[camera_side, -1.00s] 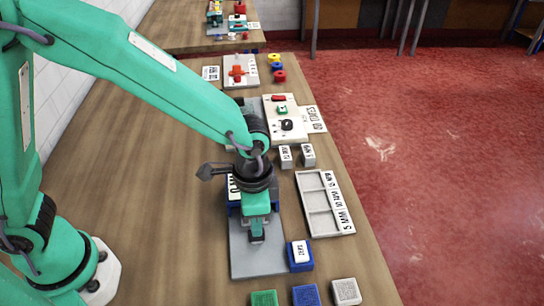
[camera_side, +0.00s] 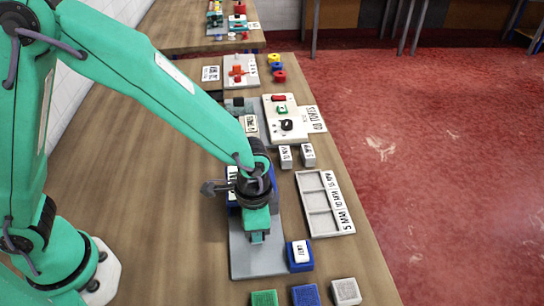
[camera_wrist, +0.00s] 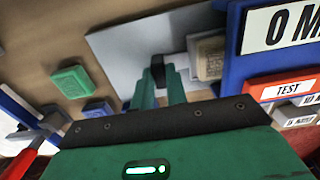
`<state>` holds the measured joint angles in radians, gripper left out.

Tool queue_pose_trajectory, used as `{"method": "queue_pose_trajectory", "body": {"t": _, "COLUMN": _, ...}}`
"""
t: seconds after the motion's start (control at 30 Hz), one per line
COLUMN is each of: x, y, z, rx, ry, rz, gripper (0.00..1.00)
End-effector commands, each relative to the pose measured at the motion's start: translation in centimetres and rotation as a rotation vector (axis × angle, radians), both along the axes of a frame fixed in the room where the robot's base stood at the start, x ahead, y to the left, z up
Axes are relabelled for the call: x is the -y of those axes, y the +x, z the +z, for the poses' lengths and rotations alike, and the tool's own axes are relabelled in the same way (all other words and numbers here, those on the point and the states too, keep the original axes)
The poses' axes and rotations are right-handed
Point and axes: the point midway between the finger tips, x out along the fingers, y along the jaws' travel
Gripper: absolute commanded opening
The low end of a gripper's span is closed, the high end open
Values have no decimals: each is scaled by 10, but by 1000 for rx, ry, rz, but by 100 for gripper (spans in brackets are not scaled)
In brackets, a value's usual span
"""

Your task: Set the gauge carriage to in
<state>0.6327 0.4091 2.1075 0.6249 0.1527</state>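The gauge is a pale grey plate (camera_side: 262,262) near the table's right edge, with a blue block (camera_side: 231,201) at its far end, partly behind my gripper. In the wrist view the plate (camera_wrist: 120,45) shows with a pale strip and a beige block (camera_wrist: 209,57). My gripper (camera_wrist: 160,75) points down over the plate, its two teal fingers either side of a small dark upright piece (camera_wrist: 158,66), perhaps the carriage's handle. Whether they press on it I cannot tell. In the side view my gripper (camera_side: 257,237) hides most of the carriage; its setting cannot be read.
Green (camera_side: 264,298), blue (camera_side: 306,295) and grey (camera_side: 345,291) blocks stand at the near edge. A three-compartment tray (camera_side: 301,181) lies to the right. The wooden table (camera_side: 150,170) is clear on the left.

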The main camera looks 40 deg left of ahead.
Motion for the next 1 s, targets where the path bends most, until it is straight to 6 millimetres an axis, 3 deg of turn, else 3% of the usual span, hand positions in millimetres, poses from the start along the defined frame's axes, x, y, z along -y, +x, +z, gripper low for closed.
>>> {"method": "queue_pose_trajectory", "body": {"t": 0.23, "x": -3, "y": 3, "z": 0, "rx": 0, "ry": 0, "rz": 1, "gripper": 0}}
{"method": "queue_pose_trajectory", "body": {"t": 0.6, "x": -28, "y": 28, "z": 1, "rx": 1, "ry": -1, "rz": 2, "gripper": 0}}
{"method": "queue_pose_trajectory", "body": {"t": 0.9, "x": -30, "y": 31, "z": 1, "rx": 3, "ry": -1, "rz": 3, "gripper": 0}}
{"method": "queue_pose_trajectory", "body": {"t": 0.93, "x": -30, "y": 31, "z": 1, "rx": 3, "ry": -1, "rz": 3, "gripper": 20}}
{"method": "queue_pose_trajectory", "body": {"t": 1.0, "x": -30, "y": 31, "z": 1, "rx": 3, "ry": -1, "rz": 4, "gripper": 34}}
